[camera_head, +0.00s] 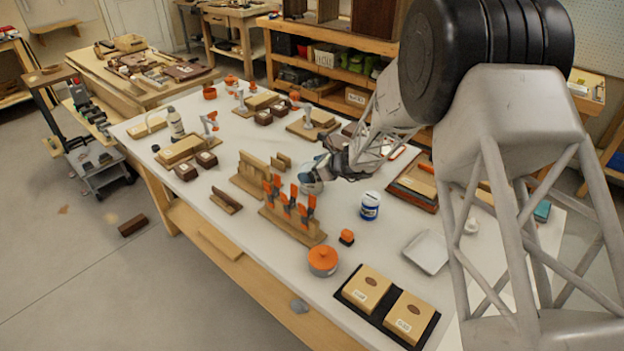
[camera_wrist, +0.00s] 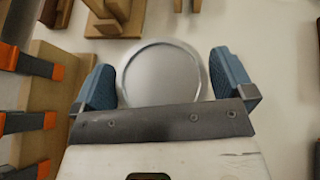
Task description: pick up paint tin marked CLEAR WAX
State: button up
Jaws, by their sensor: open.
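My gripper (camera_head: 318,172) is open and low over the bench, behind the rack of orange-tipped clamps. In the wrist view its two blue fingers (camera_wrist: 161,64) stand on either side of a round tin with a plain silver lid (camera_wrist: 162,78). The lid's near edge is hidden by my gripper. In the head view this tin (camera_head: 311,187) is mostly hidden by my gripper, and no label shows. A second tin, white and blue (camera_head: 370,206), stands upright to the right; its label is too small to read.
The clamp rack (camera_head: 305,232) stands close in front of my gripper, with wooden blocks (camera_head: 254,172) to the left.

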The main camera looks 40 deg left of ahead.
jog(key=shift+c, duration=0.2)
jog(key=c, duration=0.9)
jog(key=shift+r, duration=0.2)
jog(key=shift+r, duration=4.85)
